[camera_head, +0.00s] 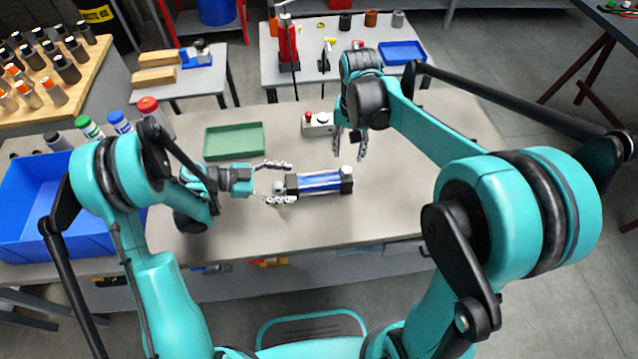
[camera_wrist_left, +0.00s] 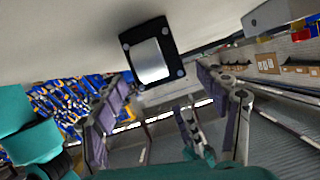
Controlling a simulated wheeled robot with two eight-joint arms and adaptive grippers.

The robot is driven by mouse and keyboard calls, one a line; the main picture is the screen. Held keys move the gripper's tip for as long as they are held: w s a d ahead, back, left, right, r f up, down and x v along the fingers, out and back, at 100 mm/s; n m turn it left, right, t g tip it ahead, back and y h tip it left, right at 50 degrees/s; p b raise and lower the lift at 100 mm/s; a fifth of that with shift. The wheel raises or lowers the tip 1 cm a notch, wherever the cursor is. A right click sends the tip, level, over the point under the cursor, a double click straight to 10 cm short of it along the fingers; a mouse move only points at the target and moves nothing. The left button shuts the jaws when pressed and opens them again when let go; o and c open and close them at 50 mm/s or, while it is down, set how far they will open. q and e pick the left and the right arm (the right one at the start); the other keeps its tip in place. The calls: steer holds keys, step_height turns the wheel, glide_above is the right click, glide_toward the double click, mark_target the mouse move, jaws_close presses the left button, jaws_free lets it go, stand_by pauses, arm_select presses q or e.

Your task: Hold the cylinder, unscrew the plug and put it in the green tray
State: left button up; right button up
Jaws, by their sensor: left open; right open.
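The cylinder (camera_head: 320,181) lies on its side on the grey table, with a blue body, silver rods and black end blocks. A silver round part, which looks like the plug (camera_head: 280,187), sticks out of its left end; it also shows end-on in the left wrist view (camera_wrist_left: 151,61). My left gripper (camera_head: 283,182) is open, with its fingers on either side of the left end; contact cannot be told. My right gripper (camera_head: 349,154) is open and empty, pointing down above and behind the cylinder's right part. The green tray (camera_head: 234,155) lies empty behind my left gripper.
A blue bin (camera_head: 25,240) and several capped bottles (camera_head: 88,127) stand at the left. A small box with a red button (camera_head: 316,121) sits behind the cylinder. The table right of the cylinder is clear. Back tables hold tools, blocks and a blue tray (camera_head: 402,53).

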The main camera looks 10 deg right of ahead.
mark_target(300, 183)
arm_select(q)
steer(key=shift+x, duration=2.15)
jaws_close()
